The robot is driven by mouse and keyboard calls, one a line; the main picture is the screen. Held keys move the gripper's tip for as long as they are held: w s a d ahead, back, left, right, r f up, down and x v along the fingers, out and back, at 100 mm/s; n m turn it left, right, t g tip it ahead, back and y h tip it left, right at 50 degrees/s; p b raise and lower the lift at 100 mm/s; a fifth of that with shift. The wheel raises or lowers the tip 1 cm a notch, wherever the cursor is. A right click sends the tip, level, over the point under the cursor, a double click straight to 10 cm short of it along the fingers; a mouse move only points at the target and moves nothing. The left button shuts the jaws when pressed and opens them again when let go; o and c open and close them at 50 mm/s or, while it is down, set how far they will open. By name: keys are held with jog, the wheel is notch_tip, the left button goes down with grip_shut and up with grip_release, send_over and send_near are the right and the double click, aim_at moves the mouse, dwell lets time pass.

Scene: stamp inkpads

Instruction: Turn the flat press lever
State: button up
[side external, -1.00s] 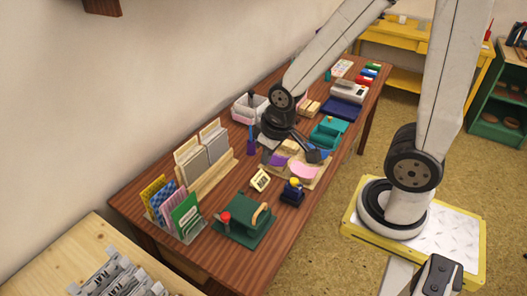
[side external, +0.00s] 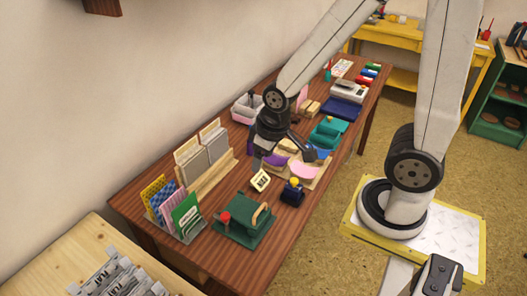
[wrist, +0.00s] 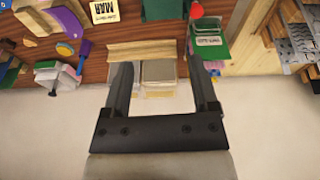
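A dark green press (side external: 243,226) stands at the near end of the brown table in the side view. A curved wooden handle (side external: 260,214) and a red knob (side external: 224,217) rise from it; which one is the lever I cannot tell. The green press (wrist: 164,9) and its red knob (wrist: 196,10) are partly cut off at the top of the wrist view. My gripper (wrist: 159,62) is open and empty, its fingers framing a card rack (wrist: 155,50) below them. It hangs above the table, beyond the press in the side view, where its fingers are hard to make out.
A file rack (side external: 210,172) and a colourful card holder (side external: 185,228) stand left of the press. A small sign (side external: 260,180) and a dark blue stamp with a yellow top (side external: 293,190) lie behind it. A teal press (side external: 328,132) stands farther back. Bare wood surrounds the press's front.

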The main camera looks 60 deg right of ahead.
jog(key=w+a+f+n+g, duration=0.1)
jog(key=w+a+f+n, duration=0.2)
jog(key=w+f+n, duration=0.15)
jog(key=n+g, duration=0.1)
jog(key=n, duration=0.3)
send_over(225, 215)
notch_tip(225, 215, down, 6)
jog(key=shift+r, duration=0.1)
jog(key=shift+f, duration=0.2)
jog(key=shift+f, duration=3.7)
grip_shut()
